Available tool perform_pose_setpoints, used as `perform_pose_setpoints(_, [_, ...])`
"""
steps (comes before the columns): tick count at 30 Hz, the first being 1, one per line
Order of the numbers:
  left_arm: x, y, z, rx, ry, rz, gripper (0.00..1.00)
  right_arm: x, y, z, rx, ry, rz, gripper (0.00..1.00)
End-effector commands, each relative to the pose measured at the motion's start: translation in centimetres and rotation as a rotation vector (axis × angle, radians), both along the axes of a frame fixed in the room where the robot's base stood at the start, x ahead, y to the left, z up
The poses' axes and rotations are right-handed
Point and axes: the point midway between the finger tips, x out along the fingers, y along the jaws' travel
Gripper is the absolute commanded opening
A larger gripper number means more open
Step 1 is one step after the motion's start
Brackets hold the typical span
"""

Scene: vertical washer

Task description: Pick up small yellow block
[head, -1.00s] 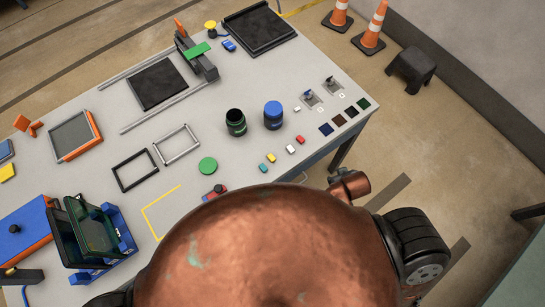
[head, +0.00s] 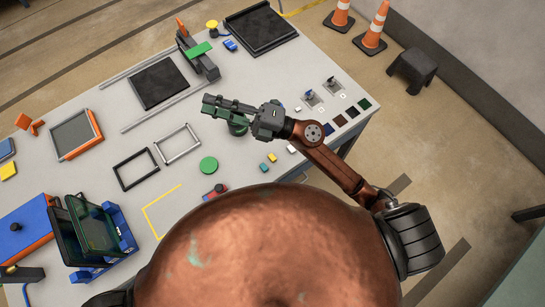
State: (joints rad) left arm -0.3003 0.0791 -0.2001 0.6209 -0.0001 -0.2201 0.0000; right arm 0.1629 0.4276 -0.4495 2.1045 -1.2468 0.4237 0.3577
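The small yellow block (head: 272,157) lies on the grey table near its right front edge. A small teal block (head: 264,167) is just to its lower left, and a small white block (head: 291,149) to its upper right. My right gripper (head: 210,104) is over the table, up and left of the yellow block and apart from it, with its fingers pointing left. Nothing is visible between its fingers, but their opening is unclear. It hides the blue-topped jar and part of the dark green jar (head: 238,130).
A green disc (head: 208,165) lies left of the blocks. Dark square tiles (head: 340,120) and small switch plates (head: 311,98) are at the right end. Two frames (head: 178,144) and a blue crate (head: 120,240) are farther left. Orange cones (head: 372,30) stand on the floor.

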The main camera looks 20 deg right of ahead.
Motion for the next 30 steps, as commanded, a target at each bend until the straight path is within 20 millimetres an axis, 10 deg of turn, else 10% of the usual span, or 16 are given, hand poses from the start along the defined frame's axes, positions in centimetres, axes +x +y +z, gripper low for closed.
perform_pose_setpoints(3, [0.0,0.0,0.0,0.0,0.0,0.0,0.75,-4.5,5.3,-6.1,-0.34,-0.13,0.238,0.25])
perform_pose_setpoints(6, [0.0,0.0,0.0,0.0,0.0,0.0,0.75,-6.7,6.1,-13.5,-0.662,-0.189,0.402,0.25])
perform_pose_setpoints(13, [0.0,0.0,0.0,0.0,0.0,0.0,0.75,-4.9,-3.3,-27.3,-1.415,-0.145,0.586,0.25])
perform_pose_setpoints(21, [0.0,0.0,0.0,0.0,0.0,-0.001,0.75,-1.3,-14.1,-30.1,-1.885,0.014,0.566,0.25])
perform_pose_setpoints(30, [0.0,0.0,0.2,0.0,0.0,0.0,0.75,-1.2,-15.2,-32.7,-1.927,0.04,0.562,0.25])
